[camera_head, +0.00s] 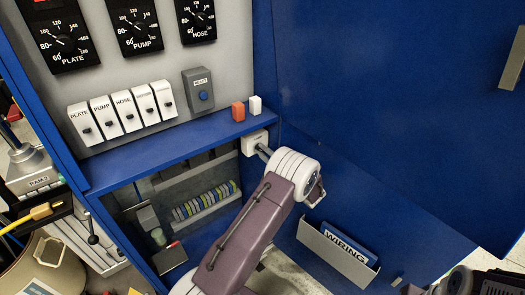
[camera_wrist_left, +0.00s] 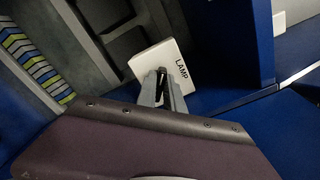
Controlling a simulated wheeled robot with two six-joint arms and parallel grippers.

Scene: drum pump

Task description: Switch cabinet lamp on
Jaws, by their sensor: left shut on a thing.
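The white lamp switch (camera_head: 252,145) sits just below the cabinet's blue ledge, near its right end. In the left wrist view its white plate (camera_wrist_left: 150,58) carries the word LAMP and a small black toggle (camera_wrist_left: 163,80). My left gripper (camera_head: 265,152) is at the switch, and its two fingers (camera_wrist_left: 162,88) are shut on the toggle, one on each side. The fingers hide part of the toggle, so I cannot tell its on or off position. No lit lamp is seen in either view.
The blue door (camera_head: 390,110) is open at right, with a wiring pocket (camera_head: 335,255).

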